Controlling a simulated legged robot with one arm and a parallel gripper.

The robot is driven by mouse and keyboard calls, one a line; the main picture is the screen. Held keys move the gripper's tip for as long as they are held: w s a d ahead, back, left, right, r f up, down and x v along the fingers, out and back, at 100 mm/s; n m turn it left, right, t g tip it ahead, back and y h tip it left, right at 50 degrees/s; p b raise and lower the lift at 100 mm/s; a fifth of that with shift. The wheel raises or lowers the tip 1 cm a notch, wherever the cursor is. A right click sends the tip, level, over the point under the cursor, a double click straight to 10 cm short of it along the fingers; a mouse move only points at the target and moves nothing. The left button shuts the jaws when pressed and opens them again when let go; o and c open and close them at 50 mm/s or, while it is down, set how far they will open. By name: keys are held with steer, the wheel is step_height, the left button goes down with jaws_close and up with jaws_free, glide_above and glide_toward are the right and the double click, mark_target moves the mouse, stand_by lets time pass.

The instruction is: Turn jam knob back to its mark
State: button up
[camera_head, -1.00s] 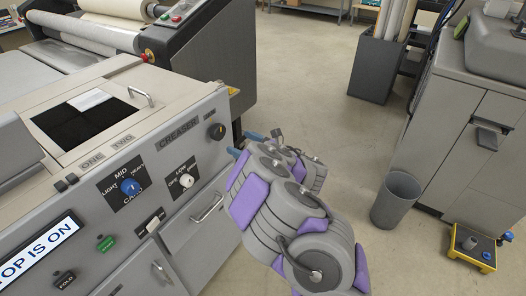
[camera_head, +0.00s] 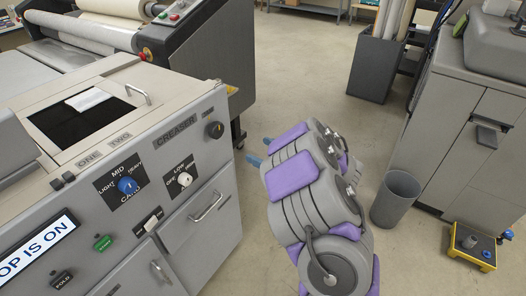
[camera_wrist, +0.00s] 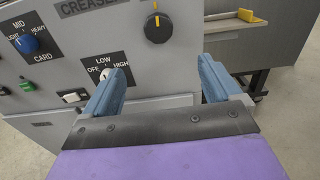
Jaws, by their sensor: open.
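A round black knob (camera_head: 214,130) sits at the right end of the grey creaser panel (camera_head: 178,148), beside the word CREASER. It also shows in the wrist view (camera_wrist: 158,29), with a yellow line on its upper part pointing about straight up. I cannot read a jam label by it. My gripper (camera_head: 259,152) has blue fingers and stands right of the panel, apart from the knob. In the wrist view my gripper (camera_wrist: 159,80) is open and empty, with the knob above the gap between the fingers.
A blue MID knob (camera_head: 128,185), a white LOW knob (camera_head: 184,179) and a drawer handle (camera_head: 206,207) are on the same panel. The floor between is clear.

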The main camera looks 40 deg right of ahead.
steer(key=shift+c, duration=0.2)
steer(key=n+p, duration=1.4)
steer(key=n, duration=2.1)
glide_toward(220, 130)
steer(key=x, duration=0.9)
steer(key=shift+w+a, duration=0.25)
